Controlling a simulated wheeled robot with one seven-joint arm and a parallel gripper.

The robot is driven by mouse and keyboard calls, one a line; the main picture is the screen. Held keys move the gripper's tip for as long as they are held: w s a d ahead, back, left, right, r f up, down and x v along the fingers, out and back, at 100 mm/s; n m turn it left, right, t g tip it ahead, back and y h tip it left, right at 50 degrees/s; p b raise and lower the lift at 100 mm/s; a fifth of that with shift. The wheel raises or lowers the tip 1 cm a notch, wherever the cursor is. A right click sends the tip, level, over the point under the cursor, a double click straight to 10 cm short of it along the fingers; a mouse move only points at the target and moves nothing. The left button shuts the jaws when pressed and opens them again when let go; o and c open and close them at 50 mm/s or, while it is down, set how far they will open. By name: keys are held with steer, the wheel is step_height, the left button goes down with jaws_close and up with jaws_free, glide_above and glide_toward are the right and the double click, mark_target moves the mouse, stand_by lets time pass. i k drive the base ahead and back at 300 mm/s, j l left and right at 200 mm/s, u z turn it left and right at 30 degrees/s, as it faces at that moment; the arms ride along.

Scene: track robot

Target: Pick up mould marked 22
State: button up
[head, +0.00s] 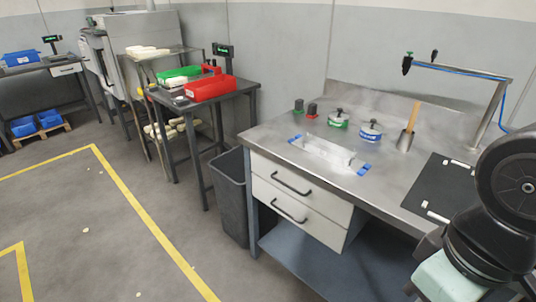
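No mark reading 22 can be made out, so I cannot tell which thing is the mould. On the steel bench (278,146) stand a small pot with a green band (338,122) and one with a blue band (369,134), each with a dark knob on top. A pale, partly clear long piece (329,152) lies in front of them, with blue pieces at its ends. Part of my arm shows at the lower right; my gripper's fingers do not show.
A dark mat (439,187) and a holder with a wooden handle (405,141) are on the bench's right. A grey bin (231,196) stands beside the drawers (300,205). A dark table (238,88) carries red (209,87) and green (179,75) trays. The floor at left is mostly clear.

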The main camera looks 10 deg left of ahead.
mark_target(345, 157)
steer(key=u, duration=0.3)
steer(key=i+j+z, duration=0.2)
steer(key=i+j, duration=0.2)
steer(key=j, duration=0.2)
steer(key=i+j+z, duration=0.2)
steer(key=i+j, duration=0.15)
steer(key=j, duration=0.3)
steer(key=i+j+z, duration=0.1)
steer(key=j, duration=0.25)
steer(key=i+j+z, duration=0.1)
steer(key=i+j, duration=0.15)
steer(key=i+j+z, duration=0.1)
steer(key=j, duration=0.35)
steer(key=i+j+z, duration=0.1)
steer(key=j, duration=0.3)
steer(key=i, duration=0.05)
